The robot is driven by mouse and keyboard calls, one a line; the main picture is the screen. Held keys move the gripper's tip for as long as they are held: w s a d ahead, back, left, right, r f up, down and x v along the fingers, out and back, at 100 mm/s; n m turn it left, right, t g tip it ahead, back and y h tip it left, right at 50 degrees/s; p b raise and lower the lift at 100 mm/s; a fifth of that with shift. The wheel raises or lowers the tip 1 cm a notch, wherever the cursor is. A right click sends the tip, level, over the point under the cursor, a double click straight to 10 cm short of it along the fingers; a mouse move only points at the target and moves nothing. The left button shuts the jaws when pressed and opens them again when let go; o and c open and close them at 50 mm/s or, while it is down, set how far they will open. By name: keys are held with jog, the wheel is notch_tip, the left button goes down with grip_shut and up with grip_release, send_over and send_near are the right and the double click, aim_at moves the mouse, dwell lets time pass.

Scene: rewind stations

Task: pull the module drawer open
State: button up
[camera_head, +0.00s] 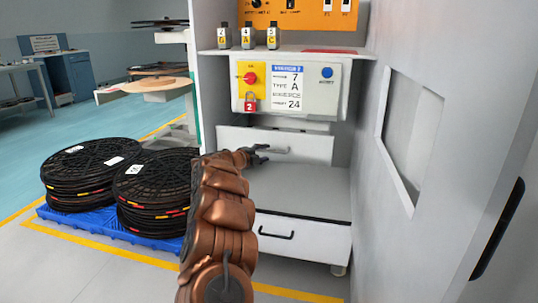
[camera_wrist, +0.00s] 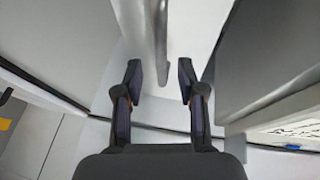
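A white drawer front (camera_head: 312,148) with a light grey bar handle (camera_head: 285,150) sits in the cabinet, under the control box. It looks shut. My copper-coloured arm reaches up to it, and my gripper (camera_head: 262,153) is at the left part of the handle. In the wrist view my gripper (camera_wrist: 159,80) has its two dark fingers apart. The grey handle (camera_wrist: 161,45) runs down from the top edge into the space between the fingertips, with a gap on each side. The gripper holds nothing. My gripper hides part of the handle in the head view.
Below is a grey-topped lower drawer (camera_head: 305,240) with a black handle (camera_head: 276,234). Above is a control box (camera_head: 318,88) with a red padlock (camera_head: 250,102). The cabinet side wall (camera_head: 440,150) bounds the right. Black reels (camera_head: 152,190) stand on a blue pallet (camera_head: 100,219) at left.

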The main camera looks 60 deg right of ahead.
aim_at(268, 151)
jog(key=shift+d+f+b, duration=0.15)
jog(key=shift+d, duration=0.85)
jog(key=shift+d+f+b, duration=0.1)
jog(key=shift+d+b, duration=0.05)
jog(key=shift+d, duration=0.85)
grip_shut()
